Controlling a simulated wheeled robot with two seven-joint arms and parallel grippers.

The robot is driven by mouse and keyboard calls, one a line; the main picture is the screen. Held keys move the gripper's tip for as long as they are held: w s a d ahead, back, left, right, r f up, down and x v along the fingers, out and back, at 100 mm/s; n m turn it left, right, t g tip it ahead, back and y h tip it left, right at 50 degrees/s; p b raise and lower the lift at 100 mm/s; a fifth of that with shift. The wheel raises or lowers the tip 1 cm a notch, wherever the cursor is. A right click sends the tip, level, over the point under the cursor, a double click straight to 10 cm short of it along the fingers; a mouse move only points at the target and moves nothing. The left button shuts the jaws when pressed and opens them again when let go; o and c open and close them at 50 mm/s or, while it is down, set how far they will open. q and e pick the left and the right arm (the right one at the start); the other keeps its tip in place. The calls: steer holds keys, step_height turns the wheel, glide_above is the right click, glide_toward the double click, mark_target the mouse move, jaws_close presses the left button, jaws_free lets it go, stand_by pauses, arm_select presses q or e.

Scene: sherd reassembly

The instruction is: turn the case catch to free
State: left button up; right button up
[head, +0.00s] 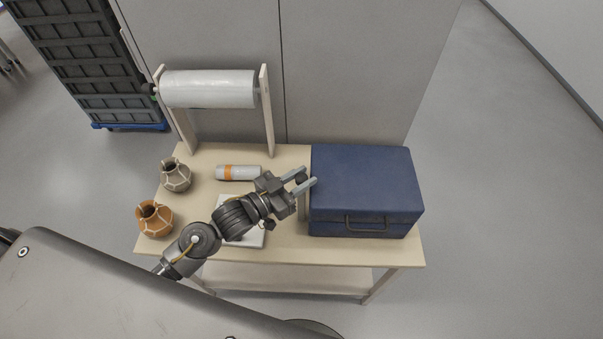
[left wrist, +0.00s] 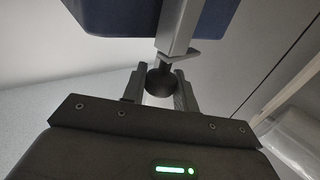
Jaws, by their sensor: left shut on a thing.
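The dark blue case (head: 362,180) stands shut on the right half of the table, its handle (head: 367,226) on the front side. My left gripper (head: 309,177) is at the case's left side, its two fingers pointing right. In the left wrist view my left gripper (left wrist: 160,85) is shut on a dark round knob (left wrist: 160,78). Just beyond the knob, a grey metal bar (left wrist: 178,30) with a pointed lower end runs up beside the blue case (left wrist: 108,12). I cannot tell the catch's turn clearly. My right gripper is not in view.
A wooden table (head: 300,250) carries everything. On its left are a grey-brown pot (head: 175,176), an orange pot (head: 153,219), a white cylinder with an orange band (head: 238,173) and a white flat item (head: 250,238) under my arm. A roll stand (head: 210,89) rises behind.

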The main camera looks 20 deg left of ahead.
arm_select(q)
steer(key=shift+n+t+y, duration=0.5)
steer(key=shift+n+y, duration=0.1)
steer(key=shift+y, duration=0.2)
steer(key=o, duration=1)
steer(key=shift+c, duration=0.2)
steer(key=b+v, duration=0.2)
steer(key=v, duration=0.8)
steer(key=shift+s, duration=0.4)
steer(key=shift+a, duration=0.15)
